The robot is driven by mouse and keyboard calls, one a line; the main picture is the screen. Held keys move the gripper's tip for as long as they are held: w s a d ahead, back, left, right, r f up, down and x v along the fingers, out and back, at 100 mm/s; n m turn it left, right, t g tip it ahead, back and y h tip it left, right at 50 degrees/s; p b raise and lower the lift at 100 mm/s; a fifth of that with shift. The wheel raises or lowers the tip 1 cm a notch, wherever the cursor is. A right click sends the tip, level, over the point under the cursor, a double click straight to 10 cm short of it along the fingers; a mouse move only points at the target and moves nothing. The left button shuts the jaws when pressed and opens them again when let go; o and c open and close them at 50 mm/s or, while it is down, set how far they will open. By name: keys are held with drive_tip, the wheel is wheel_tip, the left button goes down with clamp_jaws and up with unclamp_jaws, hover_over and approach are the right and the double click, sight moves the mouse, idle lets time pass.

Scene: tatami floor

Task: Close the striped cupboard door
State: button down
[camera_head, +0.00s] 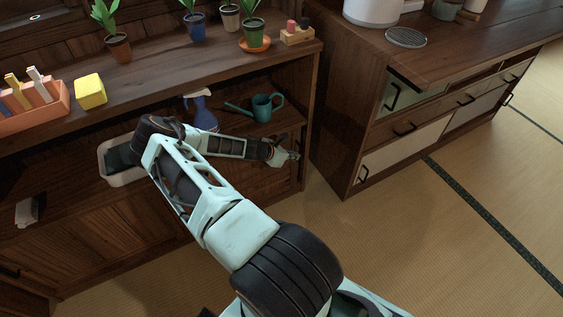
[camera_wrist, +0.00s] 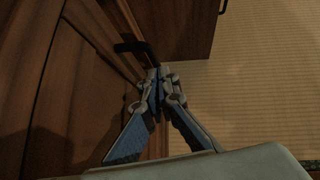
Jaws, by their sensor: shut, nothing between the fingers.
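The cupboard's wooden lower front, with vertical plank lines, shows in the head view (camera_head: 95,252); I take this as the striped door. In the wrist view a dark wooden door panel (camera_wrist: 95,75) fills the left side, with a black bar handle (camera_wrist: 135,47) near its right edge. My gripper (camera_head: 292,156) is at the cupboard's right end in the head view. In the wrist view my gripper (camera_wrist: 160,76) is shut and empty, with its fingertips just below the handle. I cannot tell whether they touch the door. My arm hides part of the front, and how far the door stands open is unclear.
On the cupboard's shelf stand a teal watering can (camera_head: 262,107), a blue spray bottle (camera_head: 202,112) and a pale tray (camera_head: 118,178). Potted plants (camera_head: 118,45) stand on top. A second cabinet (camera_head: 352,120) stands close on the right. Tatami floor (camera_head: 390,235) lies clear in front.

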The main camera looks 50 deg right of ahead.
drive_tip(key=shift+s+d+r, duration=0.1)
drive_tip(key=shift+s+d, duration=0.15)
drive_tip(key=shift+d, duration=0.4)
drive_tip(key=shift+s+d, duration=0.2)
drive_tip(key=shift+d, duration=0.4)
drive_tip(key=shift+d+r, duration=0.1)
drive_tip(key=w+a+r+p, duration=0.2)
drive_tip(key=a+r, duration=0.4)
drive_tip(key=a, duration=0.6)
drive_tip(key=shift+r+p, duration=0.2)
drive_tip(key=shift+p, duration=0.35)
